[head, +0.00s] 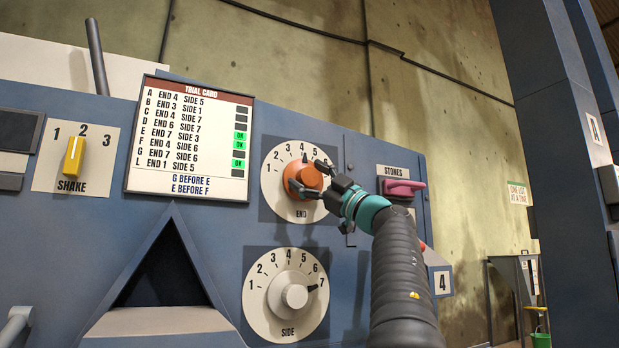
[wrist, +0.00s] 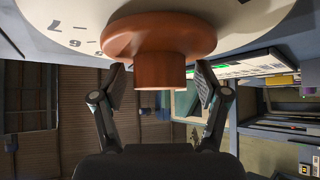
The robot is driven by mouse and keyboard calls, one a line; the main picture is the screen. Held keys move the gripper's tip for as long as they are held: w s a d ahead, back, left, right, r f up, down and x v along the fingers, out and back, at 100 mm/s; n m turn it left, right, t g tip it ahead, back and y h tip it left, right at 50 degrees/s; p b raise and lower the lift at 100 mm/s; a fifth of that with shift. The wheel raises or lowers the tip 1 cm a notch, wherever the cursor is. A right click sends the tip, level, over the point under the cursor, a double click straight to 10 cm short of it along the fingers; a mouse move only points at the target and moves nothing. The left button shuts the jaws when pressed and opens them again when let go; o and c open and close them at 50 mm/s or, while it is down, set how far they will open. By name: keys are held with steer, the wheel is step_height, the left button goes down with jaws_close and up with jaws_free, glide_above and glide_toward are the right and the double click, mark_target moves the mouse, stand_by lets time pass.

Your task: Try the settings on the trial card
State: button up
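The trial card (head: 188,138) lists lettered END and SIDE settings; green OK marks appear to be beside rows D, E and G. Below are "G BEFORE E" and "E BEFORE F". The END dial (head: 284,172) has an orange knob (head: 304,178); its pointer appears near 4, partly hidden. The SIDE dial (head: 262,313) has a pale knob (head: 293,296) with its pointer at 7. My gripper (head: 308,180) is at the END knob. In the wrist view its open fingers (wrist: 161,88) straddle the orange knob's stem (wrist: 160,68), with a gap each side.
A yellow SHAKE switch (head: 74,156) points at about 2. A pink STONES handle (head: 403,188) sits right of the END dial, near my wrist. A triangular opening (head: 160,272) is below the card. A blue column (head: 560,150) stands at right.

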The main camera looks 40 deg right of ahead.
steer(key=v, duration=1.2)
stand_by(1.1)
